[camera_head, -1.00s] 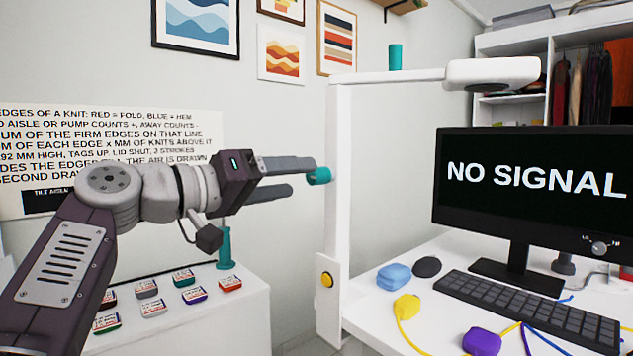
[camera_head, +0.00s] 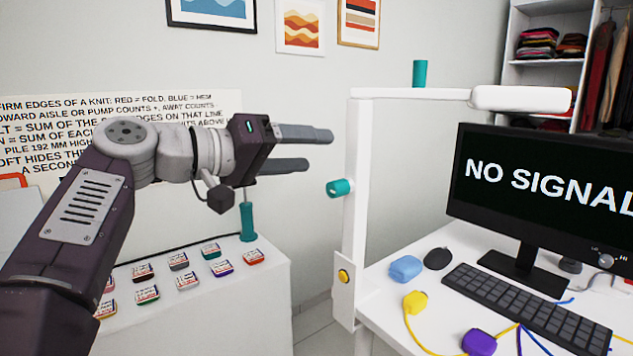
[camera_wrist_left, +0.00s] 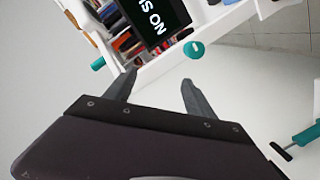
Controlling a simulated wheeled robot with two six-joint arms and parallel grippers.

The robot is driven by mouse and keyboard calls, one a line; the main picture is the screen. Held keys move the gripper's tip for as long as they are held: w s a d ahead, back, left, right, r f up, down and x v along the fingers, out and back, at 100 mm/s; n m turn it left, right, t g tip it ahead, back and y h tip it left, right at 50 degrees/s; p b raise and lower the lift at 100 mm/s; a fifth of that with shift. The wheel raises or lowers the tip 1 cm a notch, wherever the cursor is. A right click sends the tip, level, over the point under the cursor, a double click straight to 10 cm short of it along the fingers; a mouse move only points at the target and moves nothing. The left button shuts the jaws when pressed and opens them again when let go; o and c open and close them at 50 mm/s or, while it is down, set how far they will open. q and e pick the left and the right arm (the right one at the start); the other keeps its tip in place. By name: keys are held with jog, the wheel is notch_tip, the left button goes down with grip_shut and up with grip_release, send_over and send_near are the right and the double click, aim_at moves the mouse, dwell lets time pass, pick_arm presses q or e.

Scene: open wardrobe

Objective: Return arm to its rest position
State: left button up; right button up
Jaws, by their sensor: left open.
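My left gripper (camera_head: 312,150) is open and empty in the head view, held in the air with its two grey fingers pointing right. Its fingers (camera_wrist_left: 158,92) also show apart in the left wrist view, with nothing between them. A teal knob (camera_head: 340,187) on the white post (camera_head: 358,180) lies just right of and below the fingertips, apart from them in the picture. The knob shows beyond the fingers in the left wrist view (camera_wrist_left: 194,49). My right gripper is in neither view.
A white desk (camera_head: 400,325) at the right holds a monitor (camera_head: 540,190) and keyboard (camera_head: 525,305). A white cabinet (camera_head: 250,310) below my arm carries several small labelled packs and a teal-handled upright (camera_head: 247,218). A lamp arm (camera_head: 430,94) extends right from the post.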

pick_arm(q)
jog(key=w+a+f+n+g+y+p, duration=0.1)
jog(key=a+f+n+g+y+p, duration=0.15)
jog(key=f+p, duration=0.35)
jog(key=a+f+n+g+y+p, duration=0.15)
jog(key=f+y+p, duration=0.25)
jog(key=p, duration=0.4)
jog(key=s+a+f+g+y+p, duration=0.1)
jog(key=s+a+f+y, duration=0.1)
jog(key=s+a+f, duration=0.2)
jog(key=s+a+f+m+g+y+p, duration=0.1)
jog(key=s+a+f, duration=0.3)
jog(key=s+f, duration=0.5)
jog(key=s+a+f+g+y+p, duration=0.2)
jog(key=s+f, duration=0.4)
jog(key=f, duration=0.3)
jog(key=a+y+p, duration=0.1)
jog(key=a+y, duration=0.1)
jog(key=shift+s+a, duration=0.25)
jog(key=shift+a, duration=0.1)
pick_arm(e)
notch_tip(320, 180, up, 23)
